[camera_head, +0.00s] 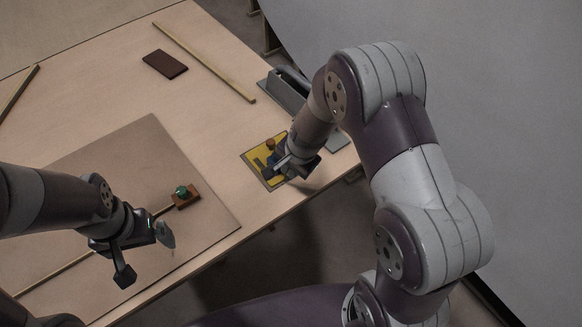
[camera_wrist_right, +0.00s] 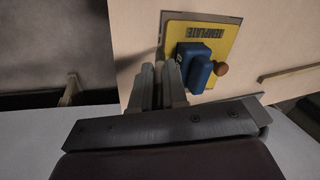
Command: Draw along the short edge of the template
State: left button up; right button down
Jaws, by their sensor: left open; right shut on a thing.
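The yellow template (camera_head: 249,156) lies near the table's front edge, with a darker border around it. In the right wrist view the template (camera_wrist_right: 231,35) shows its printed name. My left gripper (camera_head: 145,254) is open and empty above the brown board.
A wooden strip (camera_head: 60,274) with a brown block and green knob (camera_head: 183,191) lies on the brown board (camera_head: 125,165). Beyond are a dark red block (camera_head: 165,64), a long strip (camera_head: 204,62) and a grey tool (camera_head: 288,90). The table between them is clear.

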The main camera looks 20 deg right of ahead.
jog(key=shift+d+f+b, duration=0.1)
jog(key=shift+f+b, duration=0.2)
jog(key=shift+f, duration=0.05)
dwell(0.8)
jog(key=shift+w+d, duration=0.25)
jog(key=shift+d, duration=0.25)
jog(key=shift+w+d, duration=0.2)
jog(key=shift+d, duration=0.3)
jog(key=shift+w+d+b, duration=0.3)
jog(key=shift+d+b, duration=0.3)
jog(key=shift+d, duration=0.45)
notch_tip(320, 180, up, 13)
jog(key=p, duration=1.2)
